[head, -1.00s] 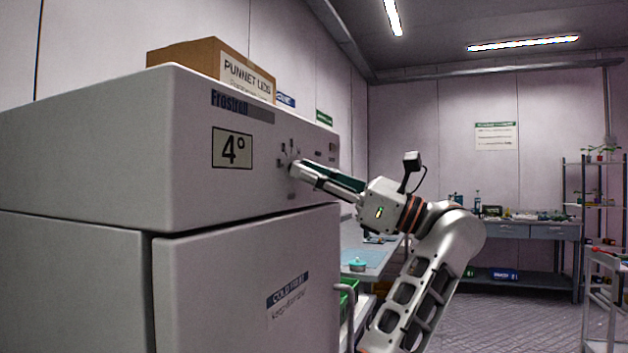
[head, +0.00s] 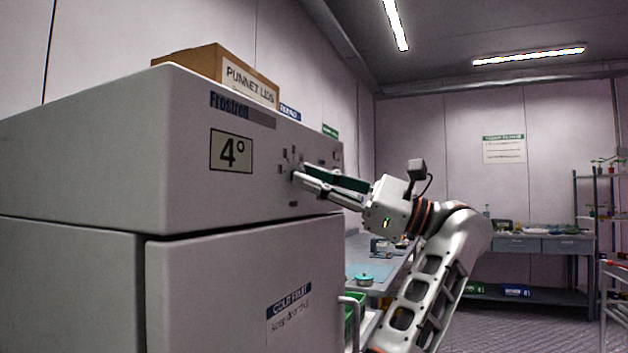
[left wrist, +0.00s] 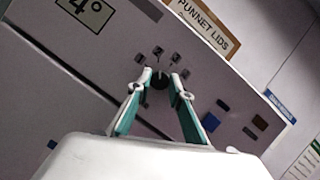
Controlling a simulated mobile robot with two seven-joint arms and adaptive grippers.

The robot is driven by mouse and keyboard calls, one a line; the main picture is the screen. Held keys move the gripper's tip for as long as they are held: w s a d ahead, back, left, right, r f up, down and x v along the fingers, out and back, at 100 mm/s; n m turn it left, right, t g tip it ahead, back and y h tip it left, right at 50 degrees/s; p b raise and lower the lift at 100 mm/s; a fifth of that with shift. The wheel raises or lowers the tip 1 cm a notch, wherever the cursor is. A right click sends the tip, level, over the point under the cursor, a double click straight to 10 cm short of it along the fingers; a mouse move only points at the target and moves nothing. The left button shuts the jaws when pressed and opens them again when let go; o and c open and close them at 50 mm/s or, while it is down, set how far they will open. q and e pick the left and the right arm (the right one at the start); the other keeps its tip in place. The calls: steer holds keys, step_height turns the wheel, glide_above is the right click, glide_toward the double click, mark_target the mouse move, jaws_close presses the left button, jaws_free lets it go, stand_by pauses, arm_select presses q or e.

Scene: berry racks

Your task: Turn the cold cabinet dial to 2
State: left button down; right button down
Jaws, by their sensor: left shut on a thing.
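The white cold cabinet (head: 190,140) fills the left of the head view, with a "4°" label (head: 231,151) on its upper panel. Its small dark dial (left wrist: 159,79) shows in the left wrist view, with small square number marks (left wrist: 158,52) around its upper side. The marks are too blurred to read surely, and I cannot tell which one the dial points to. My left gripper (left wrist: 161,80) is shut on the dial, one fingertip on each side. In the head view the left gripper (head: 299,176) reaches the panel from the right and mostly hides the dial. My right gripper is not in view.
A cardboard box labelled "Punnet Lids" (head: 222,72) sits on the cabinet top. The cabinet door handle (head: 352,318) stands out below my arm. A workbench (head: 382,250) lies beyond the cabinet, and a table (head: 535,246) and shelves (head: 598,205) stand at the back right.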

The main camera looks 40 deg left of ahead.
arm_select(q)
steer(key=c, duration=1.8)
jaws_free()
steer(key=shift+c, duration=0.2)
steer(key=v, duration=0.7)
steer(key=shift+w+d+f, duration=0.1)
steer(key=shift+d, duration=0.1)
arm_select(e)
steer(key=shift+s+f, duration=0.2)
